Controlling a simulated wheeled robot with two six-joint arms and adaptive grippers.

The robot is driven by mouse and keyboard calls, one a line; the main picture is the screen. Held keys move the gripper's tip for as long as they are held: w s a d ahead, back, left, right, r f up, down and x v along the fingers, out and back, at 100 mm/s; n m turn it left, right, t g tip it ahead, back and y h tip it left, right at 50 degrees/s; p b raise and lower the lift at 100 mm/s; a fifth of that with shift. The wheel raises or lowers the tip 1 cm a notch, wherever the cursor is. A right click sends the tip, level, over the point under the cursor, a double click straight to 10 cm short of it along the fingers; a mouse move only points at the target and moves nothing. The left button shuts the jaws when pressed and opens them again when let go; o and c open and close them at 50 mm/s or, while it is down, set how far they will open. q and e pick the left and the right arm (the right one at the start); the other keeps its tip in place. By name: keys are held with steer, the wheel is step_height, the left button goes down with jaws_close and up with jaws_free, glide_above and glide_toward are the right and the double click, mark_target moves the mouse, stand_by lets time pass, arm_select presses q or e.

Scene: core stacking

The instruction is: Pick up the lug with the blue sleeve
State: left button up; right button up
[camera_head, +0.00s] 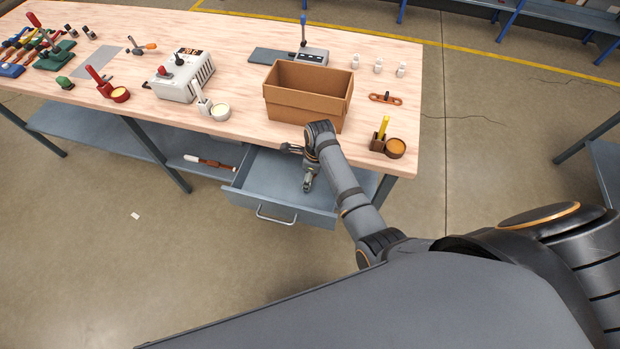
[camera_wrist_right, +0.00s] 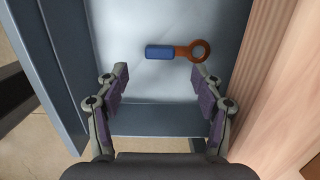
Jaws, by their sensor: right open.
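The lug, a copper-coloured ring terminal with a blue sleeve (camera_wrist_right: 175,51), lies flat on the bottom of the open drawer in the right wrist view. Its sleeve is at the left and its ring at the right. My right gripper (camera_wrist_right: 160,82) is open and empty, with its two fingers apart on either side, short of the lug in the picture. In the head view my right gripper (camera_head: 308,183) points down over the open drawer (camera_head: 262,204). The lug cannot be made out in the head view. My left gripper is not in view.
A cardboard box (camera_head: 305,105) stands on the workbench (camera_head: 245,55) above the drawer. A small holder with a yellow item (camera_head: 382,134) and a round cup (camera_head: 395,148) sit near the bench's right corner. The drawer walls (camera_wrist_right: 155,122) and wooden bench edge (camera_wrist_right: 262,75) are close to the gripper.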

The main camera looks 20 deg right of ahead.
steer(key=f, duration=0.5)
steer(key=shift+w+a+f, duration=0.2)
steer(key=shift+a+f, duration=0.1)
steer(key=shift+f, duration=0.1)
steer(key=c, duration=1.3)
steer(key=shift+r, duration=0.15)
